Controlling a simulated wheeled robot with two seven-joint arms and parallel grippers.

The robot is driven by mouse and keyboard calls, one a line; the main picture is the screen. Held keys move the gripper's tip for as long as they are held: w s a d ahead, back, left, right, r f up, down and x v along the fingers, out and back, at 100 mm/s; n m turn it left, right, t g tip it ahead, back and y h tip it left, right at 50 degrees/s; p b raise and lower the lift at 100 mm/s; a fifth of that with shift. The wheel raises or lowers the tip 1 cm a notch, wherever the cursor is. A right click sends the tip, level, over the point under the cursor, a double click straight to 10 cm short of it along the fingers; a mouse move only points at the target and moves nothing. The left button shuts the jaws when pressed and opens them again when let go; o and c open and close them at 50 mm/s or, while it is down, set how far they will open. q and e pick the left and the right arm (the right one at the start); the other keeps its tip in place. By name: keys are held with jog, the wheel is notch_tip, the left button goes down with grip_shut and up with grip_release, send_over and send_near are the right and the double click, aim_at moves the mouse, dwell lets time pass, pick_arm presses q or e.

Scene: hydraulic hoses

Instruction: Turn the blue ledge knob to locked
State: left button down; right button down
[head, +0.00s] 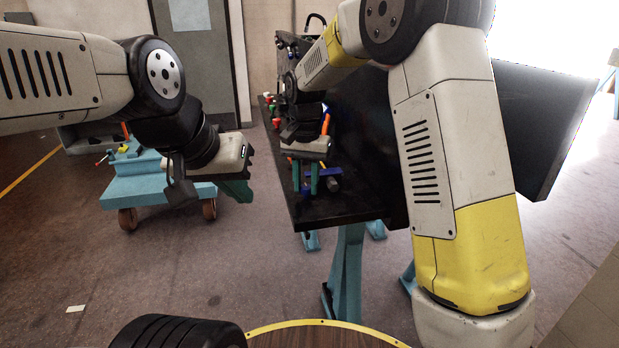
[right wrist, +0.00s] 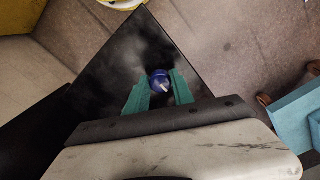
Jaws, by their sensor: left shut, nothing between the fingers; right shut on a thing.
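The blue ledge knob (right wrist: 157,76) shows in the right wrist view, round with a pale pointer mark, near the corner of the black ledge (right wrist: 115,85). My right gripper (right wrist: 160,88) has its green fingers on either side of the knob and is shut on it. In the head view my right gripper (head: 305,184) points down at the black ledge, and its fingers partly hide the knob. My left gripper (head: 238,190) is shut and empty, off to the left of the ledge. I cannot read any lock marking.
A black upright panel (head: 355,110) rises behind the ledge, with several coloured fittings (head: 275,113) toward its far end. A blue-green cart (head: 135,190) stands on the left. My right arm crosses in front of the panel. The floor between cart and ledge is clear.

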aim_at(306, 186)
jog(key=c, duration=1.1)
grip_release()
notch_tip(306, 186, up, 8)
jog(key=shift+f, duration=0.1)
